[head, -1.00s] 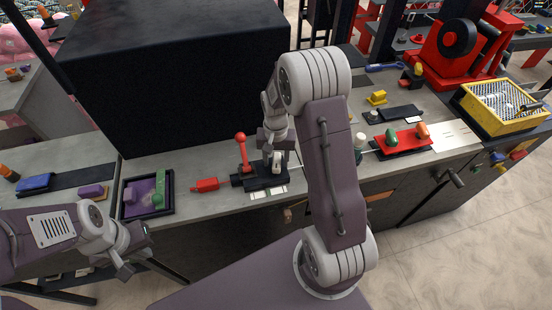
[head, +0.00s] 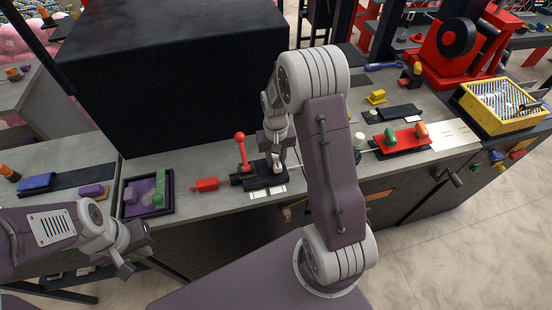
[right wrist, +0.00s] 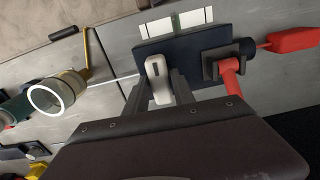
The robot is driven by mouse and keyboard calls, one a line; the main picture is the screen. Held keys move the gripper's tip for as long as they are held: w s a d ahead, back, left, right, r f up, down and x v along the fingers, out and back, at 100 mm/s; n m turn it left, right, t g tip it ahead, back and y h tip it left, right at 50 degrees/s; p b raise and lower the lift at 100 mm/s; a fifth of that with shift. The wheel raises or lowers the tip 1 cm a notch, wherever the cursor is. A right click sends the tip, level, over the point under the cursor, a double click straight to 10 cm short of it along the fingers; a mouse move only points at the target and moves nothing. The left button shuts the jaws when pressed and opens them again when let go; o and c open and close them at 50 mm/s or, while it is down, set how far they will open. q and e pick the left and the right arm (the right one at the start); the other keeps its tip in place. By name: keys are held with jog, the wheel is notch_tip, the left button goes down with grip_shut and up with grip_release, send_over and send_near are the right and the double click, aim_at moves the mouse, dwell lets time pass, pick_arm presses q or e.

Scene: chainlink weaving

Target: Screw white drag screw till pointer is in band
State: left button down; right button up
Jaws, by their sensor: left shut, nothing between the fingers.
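The white drag screw (head: 279,160) stands on a small dark block (head: 262,180) at the front of the bench. In the right wrist view the screw (right wrist: 158,78) is a rounded white bar. My right gripper (head: 274,143) is above the block, with its fingers (right wrist: 160,84) on both sides of the screw. Whether they press on it is unclear. Pale marked plates (right wrist: 190,18) lie along the block's edge; I cannot make out a pointer or band. My left gripper (head: 133,254) is shut and empty at the lower left, away from the block.
A red-knobbed lever (head: 242,150) rises beside the screw, with a red handle (head: 206,184) to its left. A large black box (head: 180,80) stands behind. A purple tray (head: 145,208) lies left, and a red plate (head: 403,141) right.

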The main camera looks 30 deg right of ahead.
aim_at(276, 160)
jog(key=shift+o, duration=0.9)
jog(key=shift+r, duration=0.35)
notch_tip(276, 160, up, 8)
jog(key=shift+r+b, duration=0.2)
jog(key=shift+b, duration=0.4)
